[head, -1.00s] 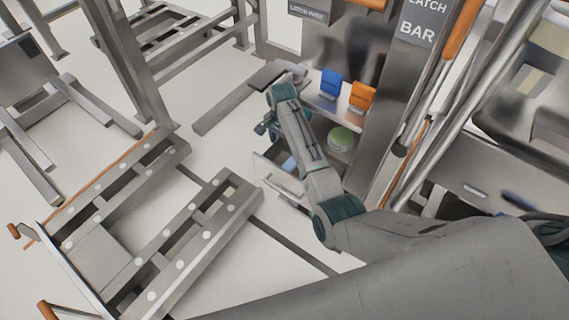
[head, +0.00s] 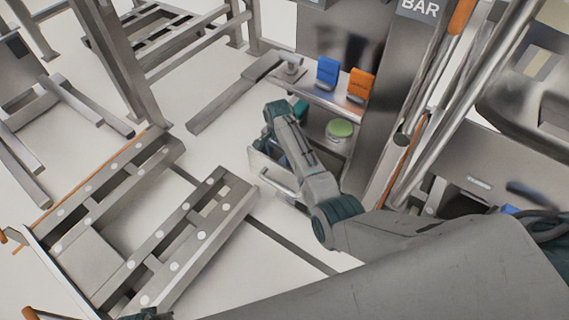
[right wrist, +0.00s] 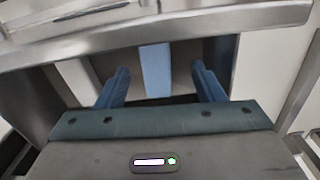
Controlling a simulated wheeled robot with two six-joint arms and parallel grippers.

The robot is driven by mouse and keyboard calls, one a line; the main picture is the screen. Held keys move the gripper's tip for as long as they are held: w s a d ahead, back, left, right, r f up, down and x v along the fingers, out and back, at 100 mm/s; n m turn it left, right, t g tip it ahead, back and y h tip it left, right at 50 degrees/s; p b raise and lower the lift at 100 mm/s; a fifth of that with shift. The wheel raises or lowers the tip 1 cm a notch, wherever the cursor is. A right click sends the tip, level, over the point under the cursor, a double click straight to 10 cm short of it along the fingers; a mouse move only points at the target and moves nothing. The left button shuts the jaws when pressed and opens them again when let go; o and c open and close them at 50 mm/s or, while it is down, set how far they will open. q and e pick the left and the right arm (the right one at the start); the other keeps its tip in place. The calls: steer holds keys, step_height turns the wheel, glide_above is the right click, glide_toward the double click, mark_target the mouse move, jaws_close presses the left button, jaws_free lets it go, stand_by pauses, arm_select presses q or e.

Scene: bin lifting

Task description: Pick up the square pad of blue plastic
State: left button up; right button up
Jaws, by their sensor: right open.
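A flat light-blue pad (right wrist: 155,70) shows in the right wrist view, standing between and beyond my gripper's fingers under a metal rim. My right gripper (right wrist: 161,68) is open, with one finger to each side of the pad; I cannot see either finger touching it. In the head view my right forearm reaches down to a small open metal drawer (head: 272,172) below the shelf, and the wrist hides the pad and fingertips. My left gripper cannot be made out.
On the metal shelf above stand a blue block (head: 327,72) and an orange block (head: 360,86). A green round piece (head: 340,128) lies on the lower level. Upright metal posts (head: 455,100) rise at right.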

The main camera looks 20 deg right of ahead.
mark_target(281, 161)
steer(key=f, duration=0.4)
steer(key=shift+s+d, duration=0.15)
steer(key=shift+d, duration=0.2)
steer(key=shift+f+b, duration=0.3)
arm_select(q)
steer(key=shift+w+d+r, duration=0.1)
steer(key=shift+w+r, duration=0.15)
steer(key=shift+r, duration=0.7)
arm_select(e)
steer(key=shift+c, duration=0.2)
steer(key=c, duration=1)
steer(key=shift+c, duration=0.2)
arm_select(q)
steer(key=shift+f, duration=0.1)
